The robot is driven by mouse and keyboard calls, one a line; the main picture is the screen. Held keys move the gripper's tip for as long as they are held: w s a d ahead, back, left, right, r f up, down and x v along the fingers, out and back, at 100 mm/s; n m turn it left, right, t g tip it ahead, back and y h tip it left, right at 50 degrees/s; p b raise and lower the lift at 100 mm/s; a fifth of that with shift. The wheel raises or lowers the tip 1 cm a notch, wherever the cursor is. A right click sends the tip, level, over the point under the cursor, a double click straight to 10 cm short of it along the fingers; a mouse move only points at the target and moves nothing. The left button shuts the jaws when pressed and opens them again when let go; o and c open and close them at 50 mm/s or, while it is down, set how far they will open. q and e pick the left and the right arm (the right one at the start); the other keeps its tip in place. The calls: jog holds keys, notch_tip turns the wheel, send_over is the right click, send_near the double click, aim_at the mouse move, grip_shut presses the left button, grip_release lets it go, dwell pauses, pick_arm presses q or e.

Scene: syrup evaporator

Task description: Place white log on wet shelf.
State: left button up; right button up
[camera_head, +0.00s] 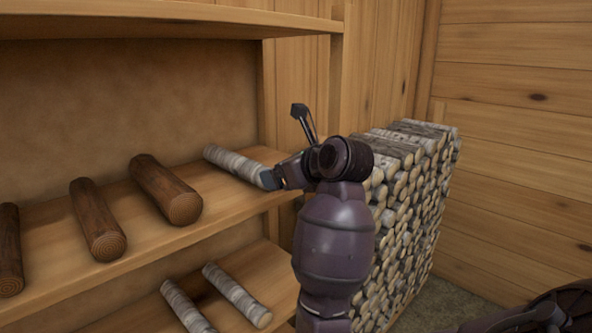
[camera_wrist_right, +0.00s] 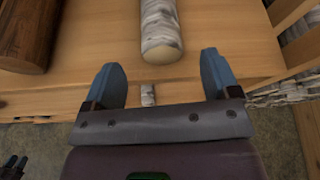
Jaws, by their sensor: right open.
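A white birch log (camera_head: 230,161) lies at the right end of the middle shelf (camera_head: 150,232), beside the brown logs. My right gripper (camera_head: 270,179) is at the near end of this log. In the right wrist view, the white log (camera_wrist_right: 160,28) has its pale cut end roughly between the tips of my open right gripper (camera_wrist_right: 161,62), with a gap on both sides. Two more white logs (camera_head: 236,294) lie on the lower shelf (camera_head: 262,270). No marking shows which shelf is the wet one. My left gripper is not in the head view.
Several brown logs (camera_head: 166,190) lie on the middle shelf, left of the white log. An upper shelf board (camera_head: 170,22) hangs above. A tall stack of cut birch logs (camera_head: 408,195) stands to the right, near the plank wall (camera_head: 520,130).

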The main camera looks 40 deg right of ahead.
jog(key=shift+v, duration=1.9)
jog(key=s+a+f+n+g+h, duration=0.1)
jog(key=s+a+f+n+g, duration=0.2)
jog(key=f+n, duration=0.6)
jog(key=s+f+n+g+h, duration=0.15)
jog(key=s+f+n, duration=0.25)
jog(key=f+n, duration=0.5)
jog(key=s+a+f+n+g+y, duration=0.1)
jog(key=s+a+f+n+g, duration=0.25)
jog(key=s+f+n, duration=0.5)
jog(key=s+a+f+n+g, duration=0.2)
jog(key=s+a+f+n, duration=0.2)
jog(key=s+f+n, duration=0.45)
jog(key=w+f+t+b, duration=0.1)
jog(key=w+f+t, duration=0.1)
jog(key=f+t, duration=0.2)
jog(key=w+f+t+y+b, duration=0.1)
jog(key=w+f+t, duration=0.2)
jog(key=f, duration=0.7)
jog(key=shift+w+f+t, duration=0.25)
jog(key=shift+f+t, duration=0.05)
jog(key=shift+t, duration=0.2)
jog(key=shift+c, duration=0.5)
